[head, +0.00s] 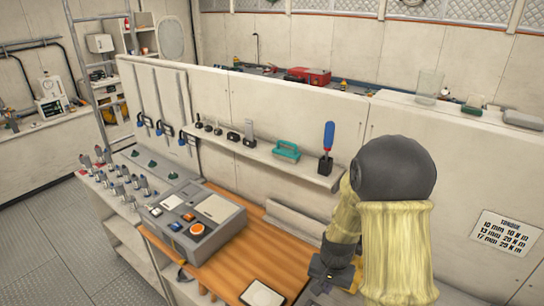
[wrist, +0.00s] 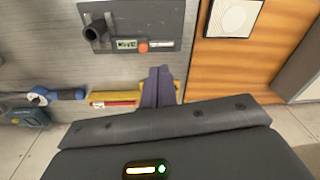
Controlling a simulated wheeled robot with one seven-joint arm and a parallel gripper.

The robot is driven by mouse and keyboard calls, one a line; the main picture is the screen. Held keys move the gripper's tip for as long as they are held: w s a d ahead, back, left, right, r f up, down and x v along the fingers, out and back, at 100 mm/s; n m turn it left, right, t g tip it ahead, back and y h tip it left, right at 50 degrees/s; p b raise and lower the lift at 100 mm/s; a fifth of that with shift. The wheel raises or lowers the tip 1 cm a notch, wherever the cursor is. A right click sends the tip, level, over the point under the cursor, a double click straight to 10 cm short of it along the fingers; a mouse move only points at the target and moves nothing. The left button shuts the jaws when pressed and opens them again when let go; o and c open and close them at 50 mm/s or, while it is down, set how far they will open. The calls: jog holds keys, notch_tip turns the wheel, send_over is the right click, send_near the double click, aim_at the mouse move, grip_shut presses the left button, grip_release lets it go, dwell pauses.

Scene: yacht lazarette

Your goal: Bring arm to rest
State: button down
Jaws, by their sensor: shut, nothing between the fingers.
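My arm stands folded at the right of the head view, with a dark rounded joint and a pale yellow cover. My gripper (head: 332,268) hangs low beside it, over the right end of the wooden bench top (head: 237,268), and is partly hidden by the arm. In the wrist view my gripper (wrist: 159,88) has its narrow fingers together, with nothing held. Below the fingers lies a grey metal surface (wrist: 40,60).
A grey control box (head: 195,222) and a white square plate (head: 262,293) are on the bench. A shelf (head: 255,158) with a green-handled item runs behind. In the wrist view, a dark panel (wrist: 165,35) and blue tool (wrist: 68,94) lie near the fingers. Open floor is at left.

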jog(key=s+r+n+t+b, duration=0.1)
jog(key=s+r+n+b, duration=0.3)
jog(key=s+r, duration=0.3)
jog(key=s, duration=0.4)
jog(key=shift+n+t, duration=0.3)
